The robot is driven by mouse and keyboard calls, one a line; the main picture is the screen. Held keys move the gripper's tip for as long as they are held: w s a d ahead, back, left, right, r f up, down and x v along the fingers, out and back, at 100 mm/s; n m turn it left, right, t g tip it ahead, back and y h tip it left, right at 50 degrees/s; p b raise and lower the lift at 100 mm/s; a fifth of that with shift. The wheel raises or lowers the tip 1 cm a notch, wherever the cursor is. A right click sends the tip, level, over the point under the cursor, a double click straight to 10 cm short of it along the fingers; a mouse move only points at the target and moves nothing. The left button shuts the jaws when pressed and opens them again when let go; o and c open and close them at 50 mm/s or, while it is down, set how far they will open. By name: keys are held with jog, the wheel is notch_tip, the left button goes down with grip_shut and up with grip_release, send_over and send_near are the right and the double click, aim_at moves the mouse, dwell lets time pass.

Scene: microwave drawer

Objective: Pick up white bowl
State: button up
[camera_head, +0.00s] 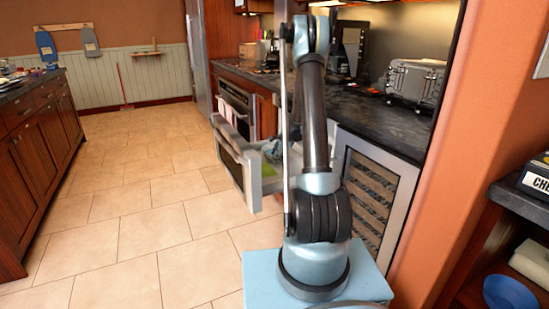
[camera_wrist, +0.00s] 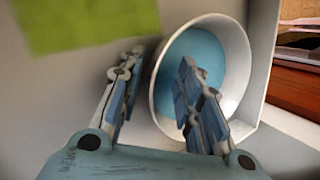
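The white bowl (camera_wrist: 238,62), with a light blue inside, lies in the pale open drawer (camera_wrist: 283,125) in the wrist view. It looks tilted, with its opening toward the camera. My gripper (camera_wrist: 161,62) is open, with its two fingers apart. The right finger overlaps the bowl's inside, and the left finger is to the left of the bowl's left rim. The near rim lies between the fingers; I cannot tell whether either finger touches it. In the head view my arm partly hides the open microwave drawer (camera_head: 228,160), and the bowl cannot be made out there.
A green flat item (camera_wrist: 75,22) lies left of the bowl in the drawer. In the head view, a dark counter (camera_head: 390,122) with a metal toaster (camera_head: 413,82) runs behind my arm. The tiled floor (camera_head: 130,220) to the left is clear.

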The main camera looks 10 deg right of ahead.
jog(key=shift+w+f, duration=0.1)
jog(key=shift+f, duration=0.1)
jog(key=shift+c, duration=0.2)
grip_shut()
jog(key=shift+r, duration=0.1)
